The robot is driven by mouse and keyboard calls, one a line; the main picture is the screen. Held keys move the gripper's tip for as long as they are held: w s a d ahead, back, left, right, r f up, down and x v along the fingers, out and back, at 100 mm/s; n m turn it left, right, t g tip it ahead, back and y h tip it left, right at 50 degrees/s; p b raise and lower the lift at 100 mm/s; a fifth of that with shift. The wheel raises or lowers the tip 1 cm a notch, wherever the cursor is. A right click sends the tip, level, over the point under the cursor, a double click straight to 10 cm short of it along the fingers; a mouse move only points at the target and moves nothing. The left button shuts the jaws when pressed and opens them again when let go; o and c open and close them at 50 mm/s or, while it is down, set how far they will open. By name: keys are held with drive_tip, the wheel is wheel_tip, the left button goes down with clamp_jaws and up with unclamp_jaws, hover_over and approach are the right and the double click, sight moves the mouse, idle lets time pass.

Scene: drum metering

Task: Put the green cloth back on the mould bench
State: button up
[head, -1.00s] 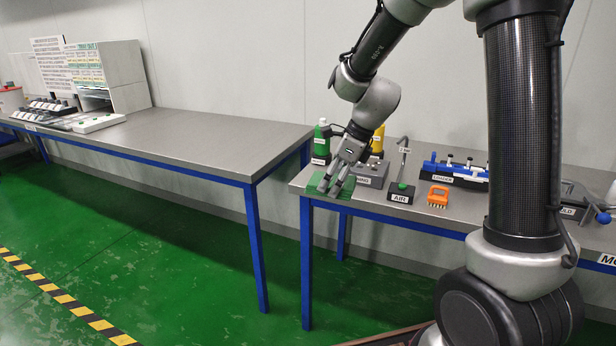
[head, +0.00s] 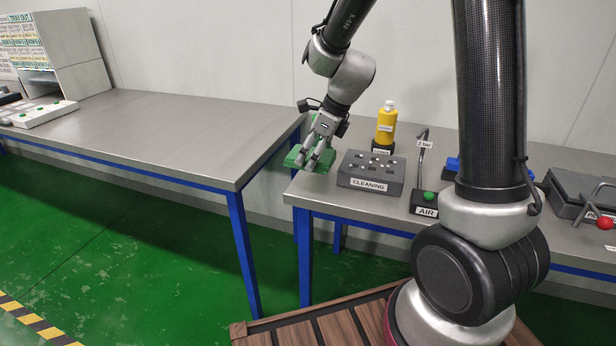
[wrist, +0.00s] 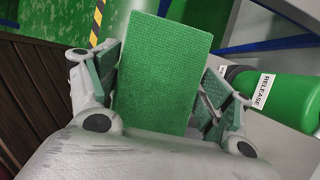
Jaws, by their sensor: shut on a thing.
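The green cloth (head: 294,157) is a flat, textured rectangle at the left end of the mould bench (head: 318,195). My gripper (head: 314,163) is at the cloth and covers part of it in the head view. In the wrist view the cloth (wrist: 170,70) fills the space between the fingers of my gripper (wrist: 160,92), which is shut on it. I cannot tell whether the cloth touches the bench top.
A green bottle (wrist: 285,95) labelled RELEASE is close beside the fingers in the wrist view. The grey CLEANING block (head: 368,172), a yellow bottle (head: 387,122) and the AIR stand (head: 425,203) are to the right.

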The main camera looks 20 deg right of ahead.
sight(307, 186)
wheel_tip(307, 186, down, 8)
drive_tip(key=shift+r, duration=0.2)
drive_tip(key=o, duration=1)
drive_tip(key=shift+f, duration=0.1)
drive_tip(key=shift+o, duration=0.2)
drive_tip(key=v, duration=1.2)
drive_tip(key=shift+r, duration=0.25)
drive_tip(key=s+d+r+n+h, duration=0.1)
drive_tip(key=s+d+r+n, duration=0.2)
drive_tip(key=s+n, duration=0.4)
drive_tip(key=s+d+r+n+t+h, duration=0.1)
drive_tip(key=s+d+r+n, duration=0.3)
drive_tip(key=s+n, duration=0.4)
drive_tip(key=s+d+r+n+h, duration=0.1)
drive_tip(key=s+d+r+n, duration=0.2)
drive_tip(key=s+n, duration=0.5)
drive_tip(key=shift+s+d+r+n+h, duration=0.25)
drive_tip(key=shift+r+n+h, duration=0.15)
drive_tip(key=shift+r+n, duration=0.55)
